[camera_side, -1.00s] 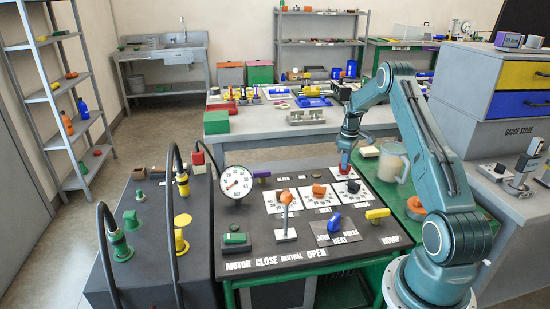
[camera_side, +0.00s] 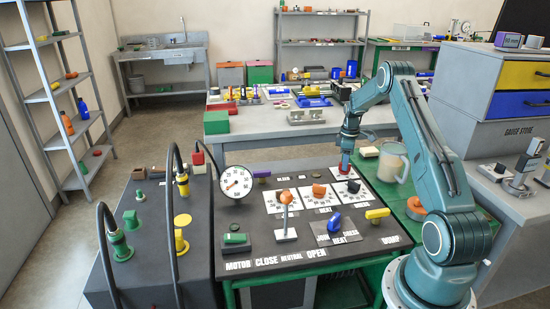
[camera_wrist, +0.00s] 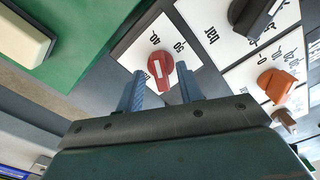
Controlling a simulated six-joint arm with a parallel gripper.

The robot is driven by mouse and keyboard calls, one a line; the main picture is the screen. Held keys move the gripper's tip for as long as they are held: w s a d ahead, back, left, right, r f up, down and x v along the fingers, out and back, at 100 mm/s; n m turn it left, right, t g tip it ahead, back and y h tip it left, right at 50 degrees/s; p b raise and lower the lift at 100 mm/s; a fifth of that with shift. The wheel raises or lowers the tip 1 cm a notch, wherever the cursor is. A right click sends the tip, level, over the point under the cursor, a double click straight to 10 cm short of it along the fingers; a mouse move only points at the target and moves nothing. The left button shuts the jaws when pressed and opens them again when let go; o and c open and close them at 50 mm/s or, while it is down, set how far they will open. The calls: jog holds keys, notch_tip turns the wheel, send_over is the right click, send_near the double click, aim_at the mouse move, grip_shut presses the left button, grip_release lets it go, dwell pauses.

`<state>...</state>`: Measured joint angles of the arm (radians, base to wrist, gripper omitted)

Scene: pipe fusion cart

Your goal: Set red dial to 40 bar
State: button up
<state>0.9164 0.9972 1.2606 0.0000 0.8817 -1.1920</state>
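The red dial (camera_wrist: 166,82) with a white mark sits on a white scale card (camera_wrist: 140,52) in the wrist view. Its white mark lies roughly below the printed 40, but I cannot tell the exact setting. My gripper (camera_wrist: 159,78) is at the dial, with one blue finger on each side. A gap shows between the fingers and the dial, so the gripper looks open.
A black dial (camera_wrist: 257,14) and an orange dial (camera_wrist: 276,84) sit on cards close by. The panel also holds a white gauge (camera_side: 236,183), an orange-topped lever (camera_side: 286,205), a blue knob (camera_side: 334,222) and a yellow handle (camera_side: 377,213). A jug (camera_side: 391,163) stands to the right.

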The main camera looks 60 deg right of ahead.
dwell(0.3)
notch_tip(320, 180, up, 14)
dwell(0.8)
jog(key=shift+f, duration=0.1)
jog(key=a+r+t, duration=0.1)
jog(key=a+r, duration=0.5)
jog(key=a, duration=0.3)
jog(key=w+a+r+m+h, duration=0.1)
jog(key=a+r, duration=0.4)
jog(key=a, duration=0.4)
jog(key=a+r+t, duration=0.1)
jog(key=a+r, duration=0.5)
jog(key=a, duration=0.3)
jog(key=s+a+r+m+t, duration=0.1)
jog(key=s+a+r+t, duration=0.1)
jog(key=s+a, duration=0.9)
jog(key=s+a+f+m+t+y, duration=0.1)
jog(key=s+a+f, duration=0.3)
jog(key=s+a, duration=0.3)
jog(key=shift+s+a+t, duration=0.3)
jog(key=shift+s+a, duration=0.1)
jog(key=shift+a, duration=0.3)
